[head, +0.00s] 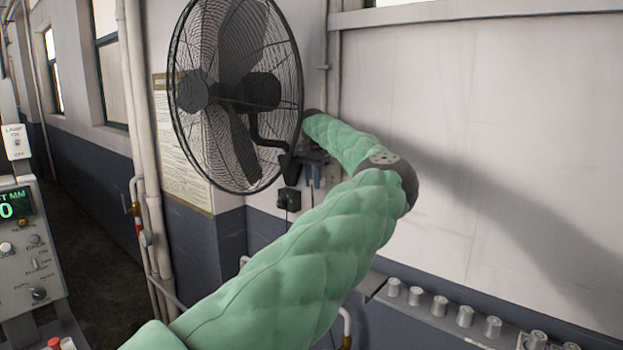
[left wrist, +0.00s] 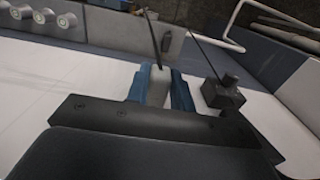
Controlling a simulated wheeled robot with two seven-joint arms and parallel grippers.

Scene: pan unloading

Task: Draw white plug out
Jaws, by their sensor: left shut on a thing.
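In the left wrist view the white plug (left wrist: 157,88) sits between the blue fingers of my left gripper (left wrist: 158,84), which is shut on it. A dark cord runs up from the plug. Whether its prongs are in a socket is hidden by the gripper. In the head view my left gripper (head: 317,174) is small and partly hidden, close to the wall below the fan's bracket; the white plug cannot be made out there. My right gripper is not in view.
A black plug (left wrist: 222,92) with its cord is on the wall right beside the gripper; it also shows in the head view (head: 289,198). A large black wall fan (head: 236,95) is close to my arm. Pipes (head: 145,150) stand left; metal knobs (head: 465,316) line a ledge at lower right.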

